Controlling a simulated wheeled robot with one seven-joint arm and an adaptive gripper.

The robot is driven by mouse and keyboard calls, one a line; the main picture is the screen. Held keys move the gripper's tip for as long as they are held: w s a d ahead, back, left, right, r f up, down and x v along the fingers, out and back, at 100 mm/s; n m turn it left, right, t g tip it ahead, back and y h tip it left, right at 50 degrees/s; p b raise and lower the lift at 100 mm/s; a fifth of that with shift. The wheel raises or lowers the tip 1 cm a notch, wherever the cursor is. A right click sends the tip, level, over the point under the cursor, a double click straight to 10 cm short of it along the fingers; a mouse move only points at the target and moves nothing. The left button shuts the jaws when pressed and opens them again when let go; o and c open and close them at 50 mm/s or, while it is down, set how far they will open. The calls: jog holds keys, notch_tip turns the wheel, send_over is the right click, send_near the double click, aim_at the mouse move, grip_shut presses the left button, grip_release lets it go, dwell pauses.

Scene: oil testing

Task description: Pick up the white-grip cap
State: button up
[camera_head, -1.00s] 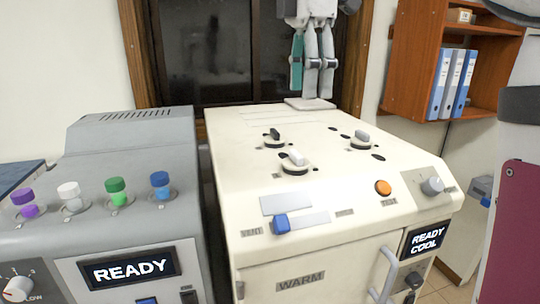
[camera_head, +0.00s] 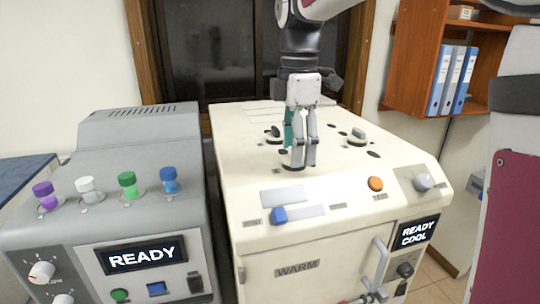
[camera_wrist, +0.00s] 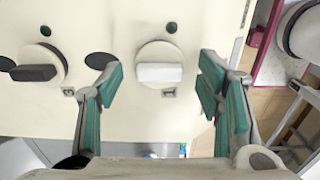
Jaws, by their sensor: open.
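The white-grip cap (camera_wrist: 160,72) is a round cream disc with a raised white bar. In the wrist view it lies in the cream machine top between my fingers. My gripper (camera_wrist: 163,70) is open, with one teal-padded finger on each side of the cap and visible gaps to it. In the head view my gripper (camera_head: 299,162) points down over the cap's place and hides most of it. How high the fingertips are above the top is hard to tell. A dark-grip cap (camera_wrist: 33,72) sits to the left in the wrist view.
The head view also shows the dark-grip cap (camera_head: 273,134) and a grey-grip cap (camera_head: 358,135) on the cream machine (camera_head: 350,179). A grey machine (camera_head: 120,220) with several coloured-cap vials stands left. Dark holes lie near the caps.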

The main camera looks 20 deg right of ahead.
jog(key=shift+f, duration=0.15)
jog(key=shift+c, duration=0.6)
jog(key=c, duration=0.8)
